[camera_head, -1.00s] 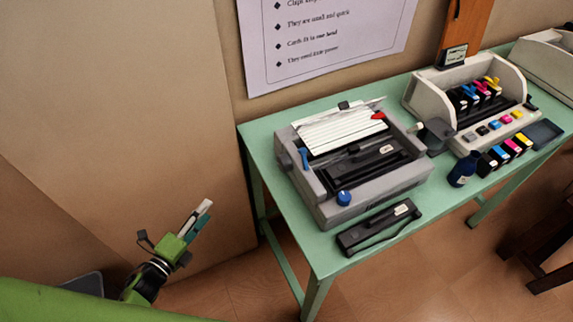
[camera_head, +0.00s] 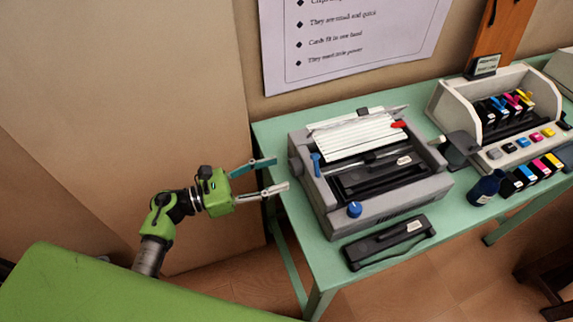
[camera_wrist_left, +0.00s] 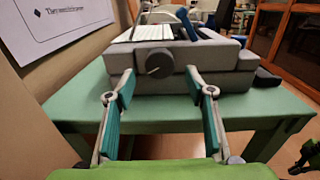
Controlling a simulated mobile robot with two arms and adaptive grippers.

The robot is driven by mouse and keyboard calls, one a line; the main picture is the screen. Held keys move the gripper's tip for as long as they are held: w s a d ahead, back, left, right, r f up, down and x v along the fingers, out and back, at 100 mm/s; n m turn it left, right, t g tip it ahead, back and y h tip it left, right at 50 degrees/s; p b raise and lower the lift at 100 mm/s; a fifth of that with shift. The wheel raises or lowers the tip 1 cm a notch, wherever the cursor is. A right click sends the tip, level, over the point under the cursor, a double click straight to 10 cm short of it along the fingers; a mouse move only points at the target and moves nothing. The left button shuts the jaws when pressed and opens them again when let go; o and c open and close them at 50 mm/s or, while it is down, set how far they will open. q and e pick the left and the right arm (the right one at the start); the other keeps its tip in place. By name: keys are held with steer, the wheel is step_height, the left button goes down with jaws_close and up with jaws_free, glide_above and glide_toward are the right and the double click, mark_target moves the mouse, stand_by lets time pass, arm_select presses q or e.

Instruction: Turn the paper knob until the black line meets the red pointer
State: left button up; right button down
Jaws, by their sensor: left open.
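The grey printer (camera_head: 405,205) stands on the green table. Its paper knob, a round dark grey disc (camera_wrist_left: 159,63), sits on the side facing my left gripper; in the head view it shows edge-on (camera_head: 294,163). A light mark crosses the knob's face; I cannot make out a black line or a red pointer by it. My left gripper (camera_head: 281,173) is open and empty, left of the printer at the table's edge. In the left wrist view its fingers (camera_wrist_left: 158,76) point at the knob, one on either side, apparently short of it. Part of my right arm shows at the lower right there, its jaws unclear.
A black cartridge (camera_head: 390,243) lies in front. A dark blue bottle (camera_head: 486,187) and a cream printer (camera_head: 443,103) stand right. A wall panel is behind my arm.

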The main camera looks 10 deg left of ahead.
mark_target(291, 169)
arm_select(q)
steer(key=shift+p+x, duration=0.35)
steer(key=shift+x, duration=1.55)
steer(key=c, duration=1.1)
